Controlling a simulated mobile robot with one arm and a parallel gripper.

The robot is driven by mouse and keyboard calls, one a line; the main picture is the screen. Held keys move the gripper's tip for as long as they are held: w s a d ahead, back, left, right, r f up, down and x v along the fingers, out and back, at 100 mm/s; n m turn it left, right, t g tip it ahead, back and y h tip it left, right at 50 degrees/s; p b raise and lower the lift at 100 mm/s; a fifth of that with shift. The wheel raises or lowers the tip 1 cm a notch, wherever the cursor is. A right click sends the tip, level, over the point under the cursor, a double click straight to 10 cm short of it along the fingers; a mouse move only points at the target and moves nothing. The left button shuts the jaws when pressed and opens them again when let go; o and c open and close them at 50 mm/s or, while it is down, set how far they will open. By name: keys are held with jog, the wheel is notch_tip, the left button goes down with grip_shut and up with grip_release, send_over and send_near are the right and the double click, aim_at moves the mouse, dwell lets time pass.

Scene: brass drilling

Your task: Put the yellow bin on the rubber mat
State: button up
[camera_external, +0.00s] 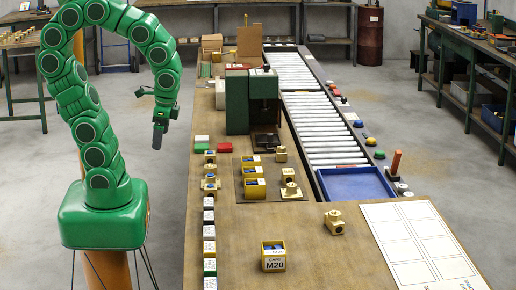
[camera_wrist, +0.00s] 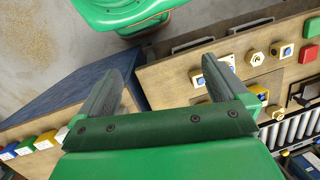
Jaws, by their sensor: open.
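A yellow bin (camera_external: 273,257) labelled CAPS M20, with blue contents, stands alone near the front of the wooden bench. My gripper (camera_external: 160,130) hangs left of the bench, raised and well apart from the bins and mat. In the wrist view my gripper (camera_wrist: 160,88) has its two fingers spread with nothing between them. Part of a yellow bin (camera_wrist: 261,91) shows beyond the right finger; the CAPS M20 bin cannot be made out there.
Brass fittings (camera_external: 334,222) stand near the middle. A green machine (camera_external: 238,100), roller conveyor (camera_external: 318,120) and blue tray (camera_external: 352,184) lie behind. A white sheet (camera_external: 420,240) lies right. Bench around the front bin is clear.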

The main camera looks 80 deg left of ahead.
jog(key=shift+s+d+r+n+h, duration=0.35)
jog(key=shift+s+d+h, duration=0.1)
jog(key=shift+d, duration=0.15)
jog(key=shift+s+d+r+n+h, duration=0.35)
jog(key=shift+s+d, duration=0.1)
jog(key=shift+d, duration=0.15)
jog(key=shift+f, duration=0.1)
jog(key=w+d+t+y, duration=0.15)
jog(key=w+d, duration=0.25)
jog(key=w, duration=0.9)
jog(key=t+h, duration=0.2)
jog(key=t, duration=0.3)
send_over(274, 253)
jog(key=s+a, duration=0.3)
notch_tip(274, 253, down, 10)
jog(key=f, duration=0.1)
jog(key=shift+y+x, duration=0.25)
jog(key=shift+x, duration=0.75)
jog(key=shift+d+x, duration=0.15)
jog(key=shift+x, duration=1.2)
jog(key=shift+d+x, duration=0.1)
jog(key=shift+x, duration=1.2)
jog(key=shift+w, duration=0.2)
